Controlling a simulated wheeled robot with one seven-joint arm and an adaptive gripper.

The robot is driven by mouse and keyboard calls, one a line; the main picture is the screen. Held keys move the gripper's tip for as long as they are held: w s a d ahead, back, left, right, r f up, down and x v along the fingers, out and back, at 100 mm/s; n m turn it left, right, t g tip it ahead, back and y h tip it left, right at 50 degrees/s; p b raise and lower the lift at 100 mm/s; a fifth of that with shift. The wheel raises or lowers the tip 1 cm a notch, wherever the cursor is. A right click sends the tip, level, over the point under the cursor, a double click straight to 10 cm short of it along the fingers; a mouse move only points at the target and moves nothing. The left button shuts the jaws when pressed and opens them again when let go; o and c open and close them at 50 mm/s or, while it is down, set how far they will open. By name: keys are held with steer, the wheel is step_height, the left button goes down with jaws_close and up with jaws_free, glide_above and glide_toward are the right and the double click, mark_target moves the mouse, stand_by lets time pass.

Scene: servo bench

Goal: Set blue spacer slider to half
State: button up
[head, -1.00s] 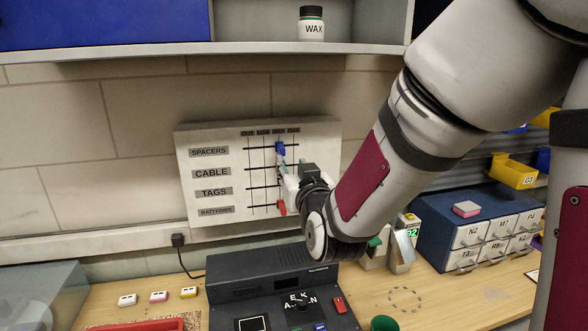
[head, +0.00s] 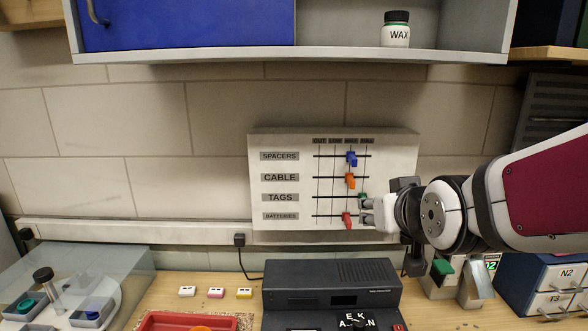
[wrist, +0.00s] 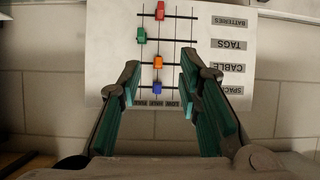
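The blue spacer slider (head: 351,159) sits on the top rail of the white wall board (head: 282,231), on the third column line from the left. My gripper (head: 366,209) is in front of the board's lower right, apart from the blue slider. My gripper (wrist: 160,84) is open and empty in the wrist view.
The orange cable slider (head: 350,181) is on the third line, the green tags slider (head: 362,196) further right beside my fingers, the red batteries slider (head: 346,219) near the third line. A dark console (head: 330,272) stands below. A shelf (head: 300,54) overhangs above.

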steer(key=s+d+f+g, duration=0.1)
steer(key=s+g, duration=0.2)
steer(key=s, duration=0.6)
steer(key=s+d+f+g+b, duration=0.1)
steer(key=s+d+f+g, duration=0.1)
steer(key=s, duration=0.8)
steer(key=shift+s+d+m+g, duration=0.2)
steer(key=shift+s+m+g, duration=0.15)
steer(key=shift+g, duration=0.55)
stand_by(0.6)
